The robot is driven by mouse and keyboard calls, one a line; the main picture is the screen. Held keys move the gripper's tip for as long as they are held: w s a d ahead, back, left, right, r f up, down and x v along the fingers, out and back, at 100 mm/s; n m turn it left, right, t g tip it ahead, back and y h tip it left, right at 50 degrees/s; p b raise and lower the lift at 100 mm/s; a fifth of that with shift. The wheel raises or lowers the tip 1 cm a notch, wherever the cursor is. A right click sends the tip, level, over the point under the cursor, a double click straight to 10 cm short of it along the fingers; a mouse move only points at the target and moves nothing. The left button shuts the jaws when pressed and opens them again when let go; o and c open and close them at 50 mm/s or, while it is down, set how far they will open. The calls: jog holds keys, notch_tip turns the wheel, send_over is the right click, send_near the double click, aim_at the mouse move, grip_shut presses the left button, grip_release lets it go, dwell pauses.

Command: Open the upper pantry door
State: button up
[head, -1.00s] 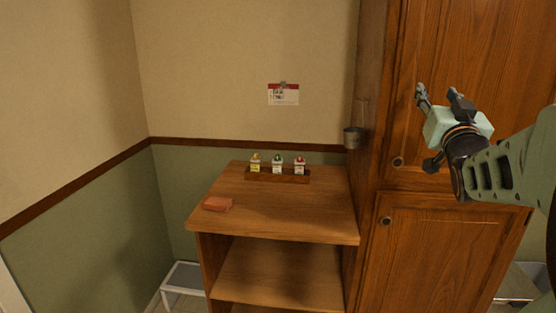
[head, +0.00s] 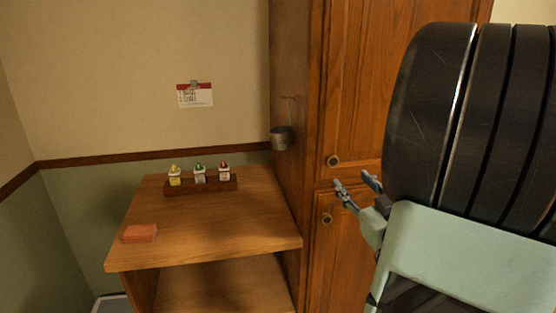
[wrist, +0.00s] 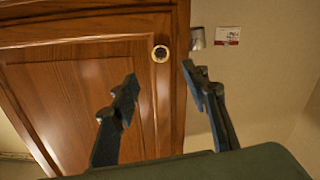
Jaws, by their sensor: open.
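The upper pantry door (head: 372,80) is wooden and stands shut in the head view, with a round dark knob (head: 333,161) at its lower left corner. The wrist view looks turned over, with the door panel (wrist: 90,85) at left and its knob (wrist: 160,53) near the top. My gripper (head: 354,181) is open and empty, low and right of the knob in the head view. In the wrist view the gripper (wrist: 159,73) has the knob just beyond and between its fingertips, with no visible contact. My arm hides the door's right part in the head view.
The lower pantry door (head: 345,250) has its own knob (head: 327,219). A metal cup (head: 281,138) hangs on the cabinet's left side. A wooden shelf unit (head: 215,220) at left carries a caddy (head: 202,186) with bottles and a reddish block (head: 140,233).

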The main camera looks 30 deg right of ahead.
aim_at(333, 162)
jog(key=p+x, duration=0.1)
jog(key=x, duration=0.9)
jog(key=shift+w+f+p, duration=0.1)
jog(key=shift+w+p, duration=0.25)
jog(key=shift+p, duration=0.05)
jog(key=shift+c, duration=0.6)
grip_shut()
